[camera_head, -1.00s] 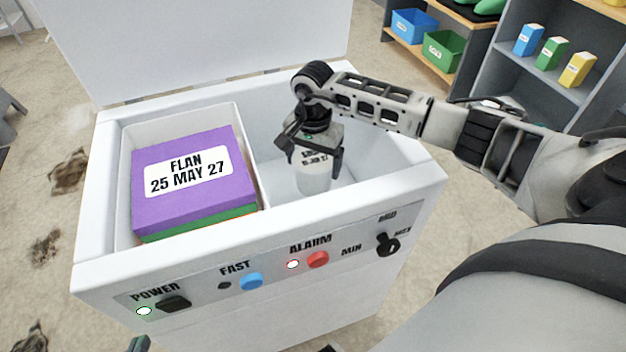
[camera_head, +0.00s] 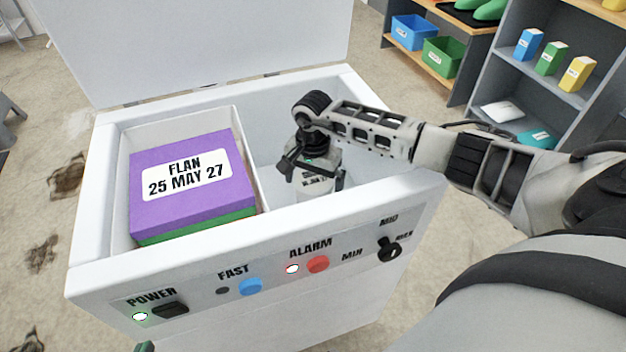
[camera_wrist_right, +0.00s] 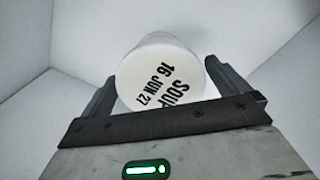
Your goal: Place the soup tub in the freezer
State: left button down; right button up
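The soup tub (camera_head: 316,185) is white with a printed label and is inside the right part of the open white freezer (camera_head: 290,218). In the right wrist view its round lid (camera_wrist_right: 150,75) reads "SOUP 16 JUN 27". My right gripper (camera_head: 314,178) reaches down into the freezer with its fingers on both sides of the tub, shut on it. The tub's lower part is hidden behind the freezer's front wall, so I cannot tell whether it touches the floor. Only a dark tip of my left gripper (camera_head: 144,346) shows at the bottom edge.
A white bin (camera_head: 125,160) with a purple box (camera_head: 190,205) labelled "FLAN 25 MAY 27" on a green one fills the freezer's left part. The lid (camera_head: 200,45) stands open behind. Knobs and buttons line the front panel. Shelves (camera_head: 480,80) stand at the back right.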

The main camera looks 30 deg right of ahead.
pick_arm(q)
jog(key=shift+r, duration=0.2)
pick_arm(e)
jog(key=shift+r, duration=0.15)
jog(key=shift+r, duration=0.3)
pick_arm(q)
jog(key=r+p, duration=0.1)
jog(key=a+r, duration=0.1)
jog(key=r, duration=0.1)
jog(key=shift+s+t+p, duration=0.1)
jog(key=shift+t+p, duration=0.2)
jog(key=shift+p, duration=0.1)
pick_arm(e)
notch_tip(320, 180, up, 12)
jog(key=shift+f, duration=0.25)
